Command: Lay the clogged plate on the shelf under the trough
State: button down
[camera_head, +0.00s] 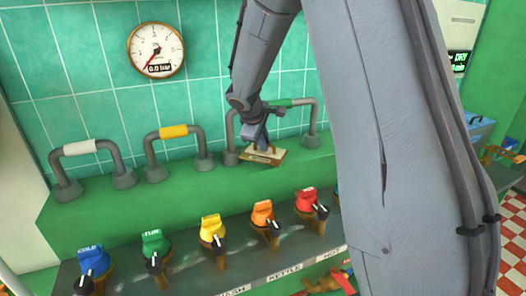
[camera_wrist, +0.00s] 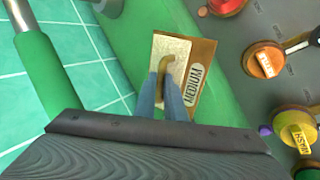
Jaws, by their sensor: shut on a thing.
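My gripper (camera_head: 257,140) is shut on the brass handle of a small plate (camera_head: 264,156) and holds it over the green ledge. In the wrist view the plate (camera_wrist: 199,70) has a pale, speckled face on a brown-gold body marked MEDIUM. The two blue fingers of my gripper (camera_wrist: 168,88) close on its curved handle (camera_wrist: 166,62). The speckled face may be the clogged part, but I cannot tell if holes are blocked. I cannot tell whether the plate touches the ledge. I cannot make out the trough or the shelf under it.
The green ledge (camera_head: 110,212) carries several grey bar handles, one with a yellow grip (camera_head: 173,131). Coloured valves, including a blue one (camera_head: 93,262) and a red one (camera_head: 307,199), line a grey panel in front. A gauge (camera_head: 156,50) hangs on the tiled wall. My arm hides the right middle.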

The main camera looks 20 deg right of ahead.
aim_at(265, 153)
jog(key=shift+f, duration=1.75)
jog(key=c, duration=1.8)
grip_release()
jog(key=shift+f, duration=0.1)
jog(key=shift+c, duration=0.2)
